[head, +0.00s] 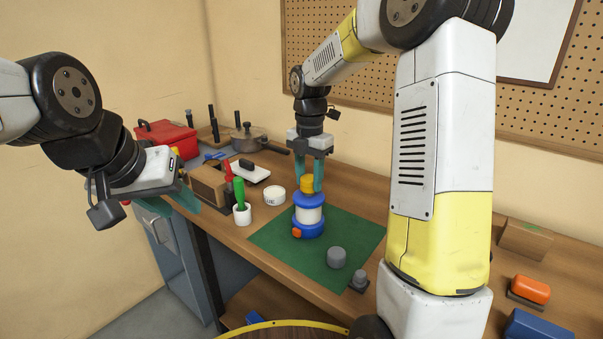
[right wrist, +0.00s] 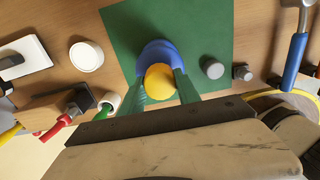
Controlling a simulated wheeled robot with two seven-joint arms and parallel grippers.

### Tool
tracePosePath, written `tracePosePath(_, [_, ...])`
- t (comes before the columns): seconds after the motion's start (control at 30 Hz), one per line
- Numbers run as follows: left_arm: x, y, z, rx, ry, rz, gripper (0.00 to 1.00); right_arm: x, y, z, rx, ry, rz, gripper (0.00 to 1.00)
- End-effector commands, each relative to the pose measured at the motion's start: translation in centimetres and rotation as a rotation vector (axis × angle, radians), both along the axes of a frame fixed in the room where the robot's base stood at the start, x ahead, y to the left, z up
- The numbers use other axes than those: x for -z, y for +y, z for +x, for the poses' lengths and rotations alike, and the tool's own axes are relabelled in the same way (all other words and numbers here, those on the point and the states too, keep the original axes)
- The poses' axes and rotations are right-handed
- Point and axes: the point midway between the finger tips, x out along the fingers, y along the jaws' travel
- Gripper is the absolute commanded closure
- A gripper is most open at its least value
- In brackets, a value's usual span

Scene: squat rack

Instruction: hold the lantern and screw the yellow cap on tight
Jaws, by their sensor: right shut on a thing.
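The lantern (head: 309,216), blue and white with an orange patch low on its front, stands upright on the green mat (head: 356,235). The yellow cap (head: 307,184) sits on top of it; I cannot tell how tight it is. My right gripper (head: 308,178) points down from above, its teal fingers shut on the yellow cap. In the right wrist view the cap (right wrist: 160,80) is between the two fingers, over the blue lantern body (right wrist: 158,51). My left gripper (head: 190,200) is at the left, away from the lantern; its fingers overlap from this angle, so its opening is unclear.
Two grey round pieces (head: 337,257) are on and beside the mat's right part. A white round tin (head: 274,195), a white cup (head: 242,214) with a green-handled tool and a wooden block (head: 208,185) stand left of the mat. A pot (head: 249,139) and red toolbox (head: 166,136) are behind.

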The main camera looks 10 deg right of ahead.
Motion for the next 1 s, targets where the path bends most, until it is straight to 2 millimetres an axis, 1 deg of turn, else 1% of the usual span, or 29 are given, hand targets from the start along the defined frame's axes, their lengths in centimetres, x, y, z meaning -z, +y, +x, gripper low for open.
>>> tracePosePath(0.37, [0.00, 0.00, 0.00, 0.000, 0.000, 0.000, 0.64, 0.18, -0.01, 0.00, 0.000, 0.000, 0.000, 1.00])
tracePosePath(0.4, [0.00, 0.00, 0.00, 0.000, 0.000, 0.000, 0.64, 0.19, -0.01, 0.01, 0.000, 0.000, 0.000, 0.57])
tracePosePath(0.47, [0.00, 0.00, 0.00, 0.000, 0.000, 0.000, 0.64, 0.17, -0.01, 0.01, 0.000, 0.000, 0.000, 0.46])
tracePosePath(0.5, [0.00, 0.00, 0.00, 0.000, 0.000, 0.000, 0.64, 0.17, -0.01, 0.01, 0.000, 0.000, 0.000, 0.38])
tracePosePath(0.53, [0.00, 0.00, 0.00, 0.000, 0.000, 0.000, 0.64, 0.17, -0.01, 0.01, 0.000, 0.000, 0.000, 0.36])
tracePosePath(0.73, [0.00, 0.00, 0.00, 0.000, 0.000, 0.000, 0.64, 0.16, -0.01, 0.01, 0.000, 0.000, 0.000, 0.36])
tracePosePath(0.77, [0.00, 0.00, 0.00, 0.000, 0.000, 0.000, 0.64, 0.16, -0.01, 0.01, 0.000, 0.000, 0.000, 0.32])
tracePosePath(0.83, [0.00, 0.00, 0.00, 0.000, 0.000, 0.000, 0.64, 0.16, -0.01, 0.01, 0.000, 0.000, 0.000, 0.18])
tracePosePath(1.0, [0.00, 0.00, 0.00, 0.000, 0.000, 0.000, 0.64, 0.16, -0.01, 0.01, 0.000, 0.000, 0.000, 0.18])
